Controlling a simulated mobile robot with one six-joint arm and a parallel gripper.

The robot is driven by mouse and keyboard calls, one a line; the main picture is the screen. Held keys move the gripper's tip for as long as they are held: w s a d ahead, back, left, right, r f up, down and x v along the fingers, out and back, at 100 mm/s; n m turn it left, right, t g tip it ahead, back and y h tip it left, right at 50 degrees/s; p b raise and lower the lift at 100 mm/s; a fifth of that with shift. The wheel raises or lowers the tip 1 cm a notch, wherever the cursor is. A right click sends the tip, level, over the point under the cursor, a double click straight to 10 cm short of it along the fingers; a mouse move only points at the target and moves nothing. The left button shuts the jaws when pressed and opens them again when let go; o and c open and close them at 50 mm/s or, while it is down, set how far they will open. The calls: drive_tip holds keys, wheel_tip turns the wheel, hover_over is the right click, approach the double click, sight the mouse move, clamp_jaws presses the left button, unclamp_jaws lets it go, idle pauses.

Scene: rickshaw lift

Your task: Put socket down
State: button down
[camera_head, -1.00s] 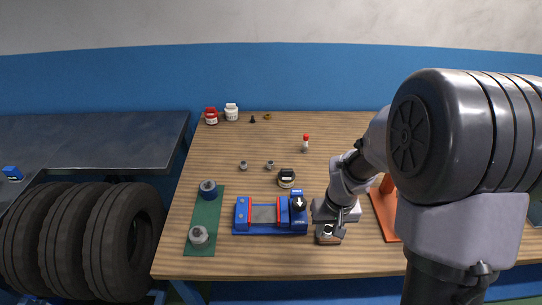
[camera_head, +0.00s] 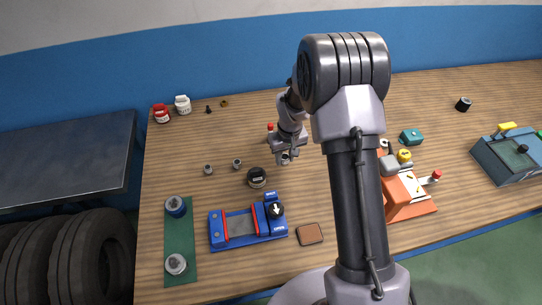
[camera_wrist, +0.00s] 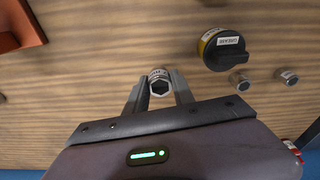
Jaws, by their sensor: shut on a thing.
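My gripper (camera_wrist: 158,96) is shut on a small silver socket (camera_wrist: 158,80), with its hexagonal opening facing the wrist camera. In the head view my gripper (camera_head: 285,158) is over the middle of the wooden table, right of the black round knob. The socket (camera_head: 285,159) shows there only as a small shape between the fingers. I cannot tell whether it touches the table. Two similar sockets stand on the table to the left, one (camera_head: 208,168) farther left and one (camera_head: 237,163) nearer; they also show in the wrist view.
A black knob with a yellow ring (camera_head: 257,178) stands near the gripper. A blue vise-like fixture (camera_head: 240,226) and a bare brown pad (camera_head: 310,234) lie in front. A green mat (camera_head: 180,241) is at left, an orange stand (camera_head: 408,198) at right. Table (camera_head: 330,100) behind is mostly clear.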

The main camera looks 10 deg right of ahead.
hover_over(271, 161)
drive_tip(key=shift+s+f+b, duration=0.25)
drive_tip(key=shift+f+b, duration=0.05)
drive_tip(key=shift+w+f+b, duration=0.1)
drive_tip(key=shift+f+b, duration=0.45)
drive_tip(key=shift+f, duration=1.15)
drive_tip(key=shift+f, duration=0.2)
drive_tip(key=c, duration=1.1)
unclamp_jaws()
drive_tip(key=shift+r, duration=0.1)
